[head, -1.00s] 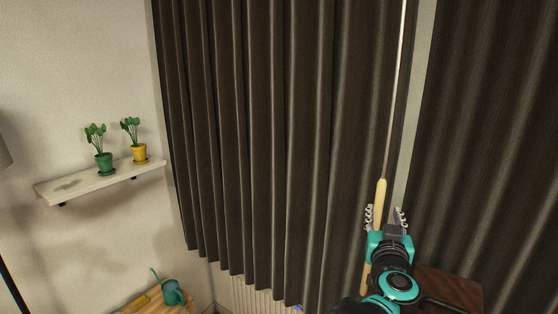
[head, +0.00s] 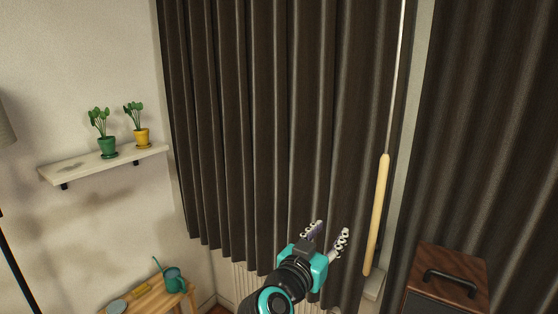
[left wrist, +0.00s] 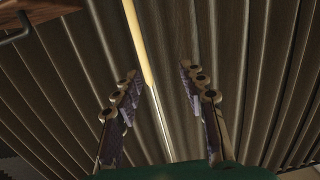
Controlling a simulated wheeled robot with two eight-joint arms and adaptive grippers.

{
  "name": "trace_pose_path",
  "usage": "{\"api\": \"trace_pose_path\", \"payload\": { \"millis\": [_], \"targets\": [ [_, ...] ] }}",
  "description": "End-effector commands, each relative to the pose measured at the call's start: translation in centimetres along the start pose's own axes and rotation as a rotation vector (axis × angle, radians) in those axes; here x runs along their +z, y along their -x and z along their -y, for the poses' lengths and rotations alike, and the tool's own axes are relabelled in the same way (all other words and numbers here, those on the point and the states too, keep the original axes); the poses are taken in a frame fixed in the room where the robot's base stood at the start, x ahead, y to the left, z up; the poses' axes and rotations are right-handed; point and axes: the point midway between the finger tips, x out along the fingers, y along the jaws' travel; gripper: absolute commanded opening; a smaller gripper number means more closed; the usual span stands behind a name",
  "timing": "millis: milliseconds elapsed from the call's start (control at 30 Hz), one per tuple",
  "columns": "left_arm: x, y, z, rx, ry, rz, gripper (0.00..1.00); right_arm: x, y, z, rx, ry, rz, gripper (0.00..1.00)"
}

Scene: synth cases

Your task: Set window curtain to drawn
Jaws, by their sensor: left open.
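The dark window curtain (head: 255,130) hangs in folds as a wide left panel, with a second dark panel (head: 490,130) at the right. A narrow pale gap shows between them. A draw wand with a yellow wooden handle (head: 377,215) hangs from a thin rod at the left panel's right edge. My left gripper (head: 328,228) is open and empty, in front of the left panel and left of the handle, apart from it. In the left wrist view the open fingers (left wrist: 158,85) face the curtain folds, and the handle (left wrist: 135,40) shows beyond them. My right gripper is not seen.
A wooden box with a black handle (head: 447,272) stands at the lower right. A wall shelf (head: 75,172) with two potted plants is at the left. A low wooden table (head: 150,300) with a teal watering can (head: 174,280) is at the lower left. A radiator (head: 245,285) stands under the curtain.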

Motion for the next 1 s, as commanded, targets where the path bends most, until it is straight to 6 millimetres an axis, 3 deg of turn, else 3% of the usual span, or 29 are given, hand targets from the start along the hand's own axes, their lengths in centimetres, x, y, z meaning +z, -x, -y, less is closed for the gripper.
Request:
{"api": "trace_pose_path", "payload": {
  "millis": [33, 300, 500, 600, 700, 800, 1000],
  "targets": [
    [3.4, 1.9, 1.5, 0.000, 0.001, 0.054, 0.42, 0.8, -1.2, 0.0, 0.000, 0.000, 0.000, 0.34],
    [20.4, 13.3, 8.0, -0.110, 0.087, 0.457, 0.42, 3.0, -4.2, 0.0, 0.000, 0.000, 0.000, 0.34],
    [30.9, 22.4, 12.2, -0.312, 0.189, 0.715, 0.42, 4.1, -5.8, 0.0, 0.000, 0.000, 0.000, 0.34],
    [34.1, 25.9, 13.5, -0.403, 0.231, 0.800, 0.42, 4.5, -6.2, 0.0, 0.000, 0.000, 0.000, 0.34],
    [36.0, 28.2, 14.2, -0.466, 0.257, 0.850, 0.42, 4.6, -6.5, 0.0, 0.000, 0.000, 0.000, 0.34],
    [36.7, 29.2, 14.5, -0.495, 0.270, 0.872, 0.42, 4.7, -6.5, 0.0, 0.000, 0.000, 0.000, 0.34],
    [36.7, 29.3, 14.6, -0.499, 0.272, 0.875, 0.42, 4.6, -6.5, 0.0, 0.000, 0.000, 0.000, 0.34]
  ]
}}
